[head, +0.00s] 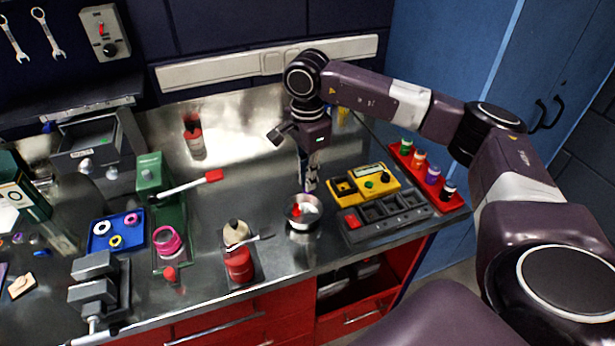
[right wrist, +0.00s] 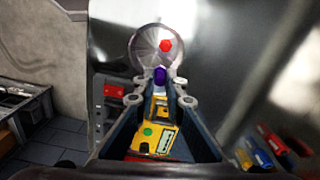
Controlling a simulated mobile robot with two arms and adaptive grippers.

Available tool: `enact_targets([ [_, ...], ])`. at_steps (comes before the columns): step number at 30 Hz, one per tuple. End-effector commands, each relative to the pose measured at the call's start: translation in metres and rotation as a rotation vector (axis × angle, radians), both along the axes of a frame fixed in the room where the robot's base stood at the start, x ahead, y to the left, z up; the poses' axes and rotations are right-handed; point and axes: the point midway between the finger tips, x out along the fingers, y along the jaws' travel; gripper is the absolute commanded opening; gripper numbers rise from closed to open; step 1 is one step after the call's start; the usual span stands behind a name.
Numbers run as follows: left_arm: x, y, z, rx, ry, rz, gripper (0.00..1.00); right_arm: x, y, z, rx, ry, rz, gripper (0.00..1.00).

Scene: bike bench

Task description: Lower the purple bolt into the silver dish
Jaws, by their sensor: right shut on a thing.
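My right gripper (head: 311,178) points down and is shut on the purple bolt (right wrist: 160,75), which sits between its fingertips in the right wrist view. In the head view the bolt shows only as a small purple spot at the fingertips. The silver dish (head: 291,222) is a round bowl on the bench just below the gripper; it also shows in the right wrist view (right wrist: 143,42) beyond the bolt. A red piece (right wrist: 165,45) lies inside the dish. The bolt appears above the dish's far side; the exact gap is unclear. My left gripper is not in view.
A yellow meter box (head: 345,190) and a dark sorting tray (head: 398,226) stand close right of the dish. A red rack (head: 456,203) with several coloured bottles is farther right. A red bottle (head: 239,265) stands left of the dish. The bench behind is mostly clear.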

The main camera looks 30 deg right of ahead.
Motion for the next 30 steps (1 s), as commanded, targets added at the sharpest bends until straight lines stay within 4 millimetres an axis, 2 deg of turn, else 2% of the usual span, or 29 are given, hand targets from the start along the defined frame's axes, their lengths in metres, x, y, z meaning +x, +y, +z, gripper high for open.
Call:
enact_targets([
  [16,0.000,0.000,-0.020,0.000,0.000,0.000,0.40,0.000,0.000,-0.024,0.001,-0.001,0.000,0.00],
  [30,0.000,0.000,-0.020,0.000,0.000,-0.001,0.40,0.000,0.000,-0.025,0.000,0.000,0.000,0.00],
])
